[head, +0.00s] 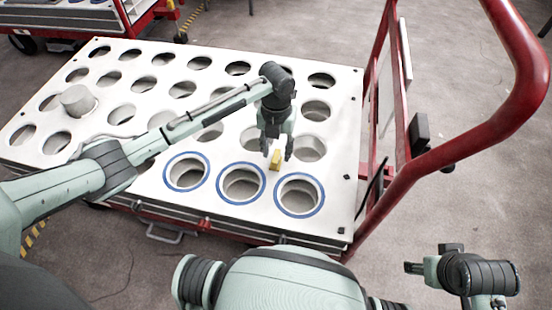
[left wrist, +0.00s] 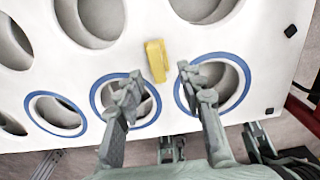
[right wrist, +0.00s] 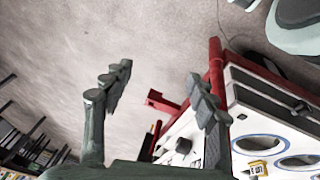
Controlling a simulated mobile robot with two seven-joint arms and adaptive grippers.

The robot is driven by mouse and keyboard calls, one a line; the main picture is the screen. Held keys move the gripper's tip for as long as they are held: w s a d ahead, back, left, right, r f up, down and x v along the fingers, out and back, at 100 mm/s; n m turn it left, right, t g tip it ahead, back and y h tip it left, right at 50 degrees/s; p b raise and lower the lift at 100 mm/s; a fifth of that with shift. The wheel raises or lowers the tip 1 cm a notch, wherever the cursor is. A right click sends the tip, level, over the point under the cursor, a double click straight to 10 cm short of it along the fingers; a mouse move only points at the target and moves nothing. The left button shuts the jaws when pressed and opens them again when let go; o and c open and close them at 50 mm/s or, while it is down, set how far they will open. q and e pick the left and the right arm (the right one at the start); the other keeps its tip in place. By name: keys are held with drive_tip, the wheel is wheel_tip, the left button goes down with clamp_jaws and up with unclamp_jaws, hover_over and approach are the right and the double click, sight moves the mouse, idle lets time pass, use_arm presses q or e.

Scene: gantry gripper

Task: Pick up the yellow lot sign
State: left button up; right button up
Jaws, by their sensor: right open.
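The yellow lot sign (head: 276,160) is a small yellow block on the white top of the cart (head: 340,190), just behind the gap between two blue-ringed holes. My left gripper (head: 277,150) points down over it, fingers apart. In the left wrist view the sign (left wrist: 156,60) lies ahead of the open fingertips (left wrist: 158,82), roughly centred between them; nothing is held. In the right wrist view a small yellow object (right wrist: 257,168) shows on the cart top. My right gripper (right wrist: 162,88) is open and empty, off the cart, at the lower right of the head view (head: 415,267).
The white top has rows of round holes, and three front holes carry blue rings (head: 299,195). A grey cylinder (head: 78,101) stands at the left. A red handle frame (head: 440,150) rises at the cart's right. Another red cart (head: 100,18) stands behind.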

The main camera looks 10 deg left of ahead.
sight(276, 158)
use_arm(q)
wheel_tip(276, 158, down, 4)
drive_tip(key=shift+a, duration=0.15)
drive_tip(key=shift+c, duration=0.5)
clamp_jaws()
